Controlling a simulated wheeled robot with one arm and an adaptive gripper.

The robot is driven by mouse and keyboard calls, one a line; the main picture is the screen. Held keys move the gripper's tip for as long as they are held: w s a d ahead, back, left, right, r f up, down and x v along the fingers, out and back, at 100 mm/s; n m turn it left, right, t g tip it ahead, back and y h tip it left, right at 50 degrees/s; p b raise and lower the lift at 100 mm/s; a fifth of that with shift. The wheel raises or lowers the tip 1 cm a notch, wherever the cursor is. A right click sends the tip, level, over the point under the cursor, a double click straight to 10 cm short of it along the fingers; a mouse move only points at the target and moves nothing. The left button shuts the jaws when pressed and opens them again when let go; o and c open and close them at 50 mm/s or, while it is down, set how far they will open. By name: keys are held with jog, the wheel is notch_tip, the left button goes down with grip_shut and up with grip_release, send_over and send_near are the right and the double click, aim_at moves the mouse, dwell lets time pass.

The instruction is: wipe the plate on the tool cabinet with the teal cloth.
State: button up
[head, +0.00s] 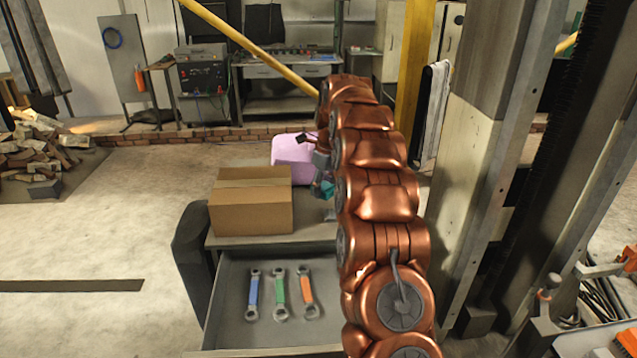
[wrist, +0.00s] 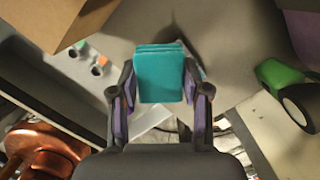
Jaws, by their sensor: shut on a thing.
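The teal cloth (wrist: 160,75) is a folded block between the two fingers of my gripper (wrist: 160,88) in the wrist view. My gripper is shut on it, above the grey top of the tool cabinet (wrist: 222,35). Whether the cloth touches anything below it, I cannot tell. In the head view a bit of the teal cloth (head: 327,188) shows left of my arm, over the back right of the cabinet top (head: 270,241). My arm hides much of that side. I cannot clearly make out the plate; a pale edge shows behind the cloth in the wrist view.
A cardboard box (head: 250,205) stands on the cabinet's left part. A pink container (head: 294,149) is behind it. The drawer (head: 230,320) is open, with blue (head: 253,292), green (head: 279,292) and orange (head: 306,290) wrenches inside. A green-and-black object (wrist: 283,82) is at the wrist view's right.

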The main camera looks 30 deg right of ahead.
aim_at(327, 213)
jog(key=shift+w+d+m, duration=0.3)
jog(key=shift+w+m, duration=0.05)
jog(key=shift+m, duration=0.05)
jog(key=shift+f+b, duration=1.45)
jog(key=shift+f, duration=2.35)
jog(key=shift+d, duration=0.3)
jog(key=shift+c, duration=0.4)
jog(key=shift+s+d+f, duration=0.15)
jog(key=shift+s+d, duration=0.15)
jog(key=shift+d, duration=0.1)
jog(key=shift+s+d, duration=0.45)
jog(key=shift+d, duration=0.4)
jog(key=shift+s+d, duration=0.5)
jog(key=shift+d, duration=0.4)
jog(key=shift+s+d, duration=0.45)
jog(key=shift+d, duration=0.4)
jog(key=shift+w+a, duration=0.55)
jog(key=shift+a, duration=0.5)
jog(key=shift+w+a, duration=0.5)
jog(key=shift+a, duration=0.55)
jog(key=shift+w+a, duration=0.55)
jog(key=shift+a, duration=0.5)
jog(key=shift+w+a, duration=0.15)
notch_tip(327, 213, up, 3)
jog(key=shift+f+p, duration=0.1)
jog(key=shift+p, duration=0.35)
jog(key=shift+r+p, duration=0.3)
jog(key=shift+r, duration=0.5)
jog(key=shift+r+p, duration=0.7)
jog(key=shift+r, duration=1.2)
